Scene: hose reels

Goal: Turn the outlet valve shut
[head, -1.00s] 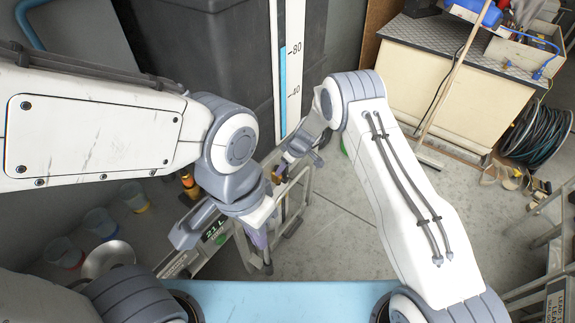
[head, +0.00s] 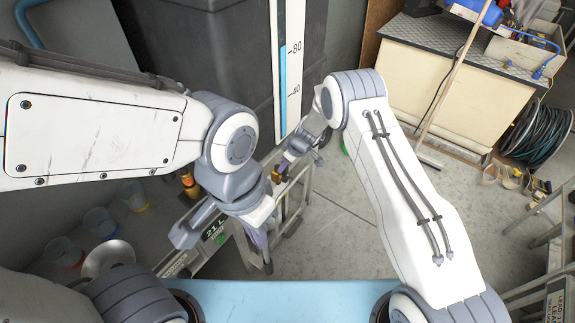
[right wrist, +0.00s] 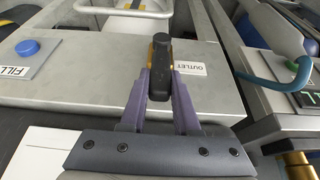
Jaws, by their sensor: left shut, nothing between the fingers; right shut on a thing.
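The outlet valve (right wrist: 160,55) has a black handle with yellow at its side. In the right wrist view it sits on a grey panel, just left of the white OUTLET label (right wrist: 190,68). My right gripper (right wrist: 161,80) is shut on the handle, a purple finger on each side. The handle points along the fingers, away from the wrist. In the head view my right gripper (head: 283,170) is at the panel, and the valve is mostly hidden there. My left gripper (head: 260,240) is lower, shut and empty, next to a display reading 21 L (head: 216,231).
A blue button (right wrist: 28,47) with a FILL label (right wrist: 14,72) is left on the panel. A tall level gauge (head: 290,70) stands on a dark tank (head: 220,50). A cabinet (head: 460,85) and hose coil (head: 537,135) are at right. The middle floor is clear.

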